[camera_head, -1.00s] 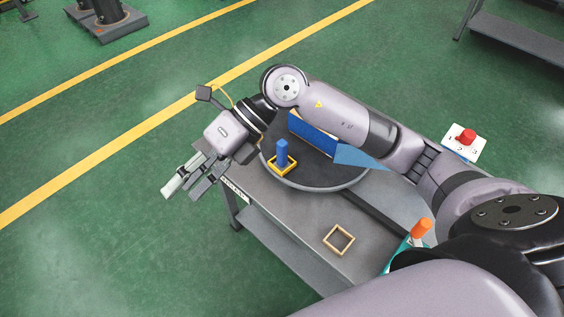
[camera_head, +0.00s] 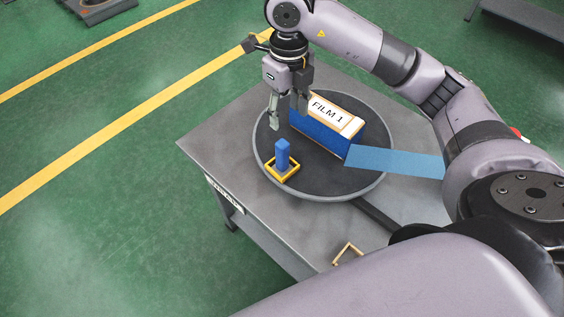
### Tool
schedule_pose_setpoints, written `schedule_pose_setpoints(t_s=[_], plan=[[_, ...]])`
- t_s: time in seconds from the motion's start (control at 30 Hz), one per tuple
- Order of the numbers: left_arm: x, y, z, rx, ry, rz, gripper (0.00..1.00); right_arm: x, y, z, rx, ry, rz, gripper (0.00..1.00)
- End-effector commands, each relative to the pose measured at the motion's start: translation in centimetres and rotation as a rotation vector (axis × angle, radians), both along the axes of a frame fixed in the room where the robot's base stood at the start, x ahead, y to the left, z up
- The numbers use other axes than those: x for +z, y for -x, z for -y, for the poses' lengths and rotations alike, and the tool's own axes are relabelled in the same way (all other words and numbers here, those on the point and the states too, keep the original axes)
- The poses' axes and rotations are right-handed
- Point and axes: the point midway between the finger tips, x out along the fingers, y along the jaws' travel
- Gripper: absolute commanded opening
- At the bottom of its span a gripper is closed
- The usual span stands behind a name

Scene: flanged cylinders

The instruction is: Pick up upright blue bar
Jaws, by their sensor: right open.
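The upright blue bar (camera_head: 282,153) stands in a square yellow frame (camera_head: 270,173) on the near left part of a round dark turntable (camera_head: 319,184). My right gripper (camera_head: 288,118) points down above the turntable, behind the bar in the picture. It is open, with nothing between its fingers, and looks apart from the bar. My left gripper is out of view.
A blue box labelled FILM 1 (camera_head: 337,108) lies on the turntable, right of my right gripper. A flat blue strip (camera_head: 395,161) reaches right from it. The grey table (camera_head: 223,153) is bare at left. A small wooden frame (camera_head: 346,251) lies near the front, partly hidden.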

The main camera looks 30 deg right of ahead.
Motion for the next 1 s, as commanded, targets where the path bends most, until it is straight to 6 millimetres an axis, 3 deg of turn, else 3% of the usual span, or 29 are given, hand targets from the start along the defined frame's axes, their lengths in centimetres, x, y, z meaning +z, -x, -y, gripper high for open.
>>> schedule_pose_setpoints(t_s=[0.03, 0.23, 0.63, 1.0], plan=[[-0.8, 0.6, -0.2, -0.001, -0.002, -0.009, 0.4, -0.7, 0.0, 0.1, -0.001, 0.002, 0.001, 0.48], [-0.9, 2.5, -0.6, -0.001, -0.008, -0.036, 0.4, -2.5, 0.1, 0.0, -0.001, 0.002, -0.005, 0.48], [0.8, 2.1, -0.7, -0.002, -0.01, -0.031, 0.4, -10.6, 0.1, 0.0, -0.001, 0.003, -0.006, 0.48], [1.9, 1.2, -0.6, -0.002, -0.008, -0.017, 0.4, -14.0, -0.1, -0.4, 0.0, 0.001, -0.005, 0.48]])
